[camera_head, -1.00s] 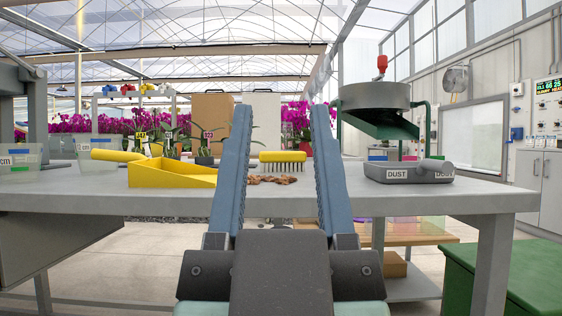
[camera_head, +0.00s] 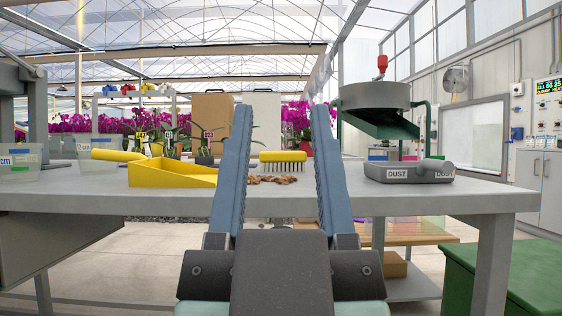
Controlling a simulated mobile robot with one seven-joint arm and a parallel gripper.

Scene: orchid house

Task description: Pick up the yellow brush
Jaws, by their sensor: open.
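The yellow brush (camera_head: 282,157) is on the grey workbench (camera_head: 400,205), with its yellow back up and dark bristles down. It shows in the gap between the two fingers of my gripper (camera_head: 281,110). My gripper is open and empty, its blue-grey fingers pointing away from me. The brush appears beyond the fingers, and I see no contact. A small pile of brown bits (camera_head: 272,179) lies just in front of the brush.
A yellow dustpan (camera_head: 172,175) lies left of my gripper. A grey tray labelled DUST (camera_head: 408,173) is at the right, below a grey sieve drum (camera_head: 375,96) on a green frame. Clear containers (camera_head: 22,160) and potted orchids (camera_head: 205,150) stand at the left. A green box (camera_head: 505,275) is at lower right.

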